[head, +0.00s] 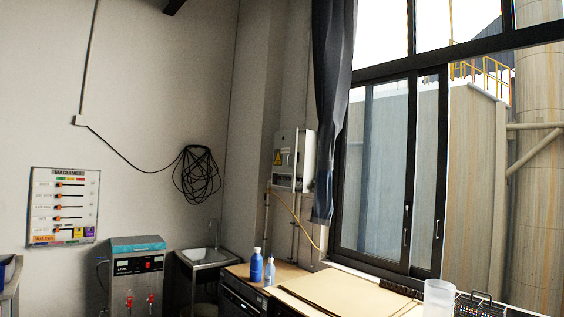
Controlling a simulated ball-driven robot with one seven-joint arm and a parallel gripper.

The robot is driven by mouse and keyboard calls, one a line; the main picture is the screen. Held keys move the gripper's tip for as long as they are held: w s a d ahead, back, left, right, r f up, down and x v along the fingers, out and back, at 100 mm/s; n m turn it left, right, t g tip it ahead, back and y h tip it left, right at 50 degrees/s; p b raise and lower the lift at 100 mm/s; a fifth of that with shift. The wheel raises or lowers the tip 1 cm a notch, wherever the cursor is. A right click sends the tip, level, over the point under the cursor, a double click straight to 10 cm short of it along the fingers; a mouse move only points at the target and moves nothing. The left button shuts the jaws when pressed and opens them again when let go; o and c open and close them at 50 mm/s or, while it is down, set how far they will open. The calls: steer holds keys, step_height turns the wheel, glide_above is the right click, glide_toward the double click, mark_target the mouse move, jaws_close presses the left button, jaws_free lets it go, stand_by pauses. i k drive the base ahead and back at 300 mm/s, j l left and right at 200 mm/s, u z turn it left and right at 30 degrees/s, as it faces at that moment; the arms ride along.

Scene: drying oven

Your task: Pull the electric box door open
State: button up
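The electric box (292,158) is a light grey cabinet with a yellow warning triangle. It hangs on the wall near the picture's centre, left of the dark curtain, and is seen at an angle from some way off. Pipes and a yellow cable run down from it. I cannot tell at this distance whether its door is open or shut. My gripper is not in view.
Below the box is a counter (286,271) with blue bottles (257,265) and a flat tan board (335,288). A sink (208,256) and a boiler-like machine (137,275) stand to the left. A curtain (330,100) hangs close to the box's right.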

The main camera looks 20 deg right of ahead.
mark_target(284, 150)
steer(key=i, duration=3.65)
steer(key=l+z, duration=0.05)
steer(key=l, duration=0.05)
